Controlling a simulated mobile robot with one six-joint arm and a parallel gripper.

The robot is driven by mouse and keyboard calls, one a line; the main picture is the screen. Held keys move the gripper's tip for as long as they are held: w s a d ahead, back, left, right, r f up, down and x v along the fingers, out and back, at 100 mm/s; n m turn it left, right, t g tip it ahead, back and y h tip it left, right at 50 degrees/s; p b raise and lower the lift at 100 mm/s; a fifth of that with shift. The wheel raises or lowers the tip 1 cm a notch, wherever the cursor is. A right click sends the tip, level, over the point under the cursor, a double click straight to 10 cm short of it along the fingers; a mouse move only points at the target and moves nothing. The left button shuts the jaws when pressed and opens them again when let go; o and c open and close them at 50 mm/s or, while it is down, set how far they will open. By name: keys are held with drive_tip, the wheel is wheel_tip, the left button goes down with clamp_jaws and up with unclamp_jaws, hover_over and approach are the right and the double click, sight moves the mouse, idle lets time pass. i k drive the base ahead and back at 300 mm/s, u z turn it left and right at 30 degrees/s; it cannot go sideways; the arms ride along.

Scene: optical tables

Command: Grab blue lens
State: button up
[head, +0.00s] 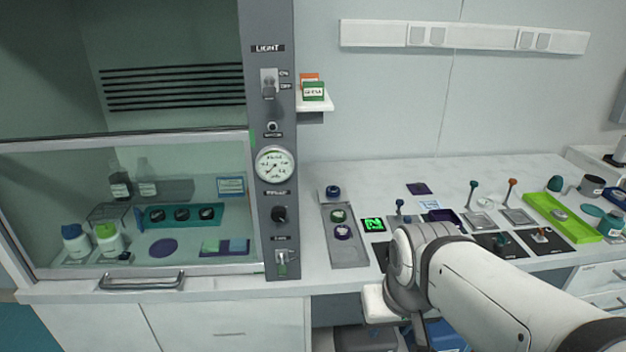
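A small dark blue round piece (333,191), which looks like the blue lens, sits at the back end of a grey tray (348,256) on the white counter, just right of the fume hood. My arm reaches in from the lower right and bends down at the counter's front edge, well to the right of and nearer than the blue piece. My gripper's fingers do not show.
A fume hood with a control panel (267,150) stands at the left. A small green display (374,225) lies right of the tray. Several lever mounts and a bright green tray (590,236) fill the right side. A wall shelf (316,101) hangs above. The counter behind the tray is clear.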

sight(331, 190)
drive_tip(key=z, duration=0.05)
drive_tip(key=i, duration=1)
drive_tip(key=u, duration=0.05)
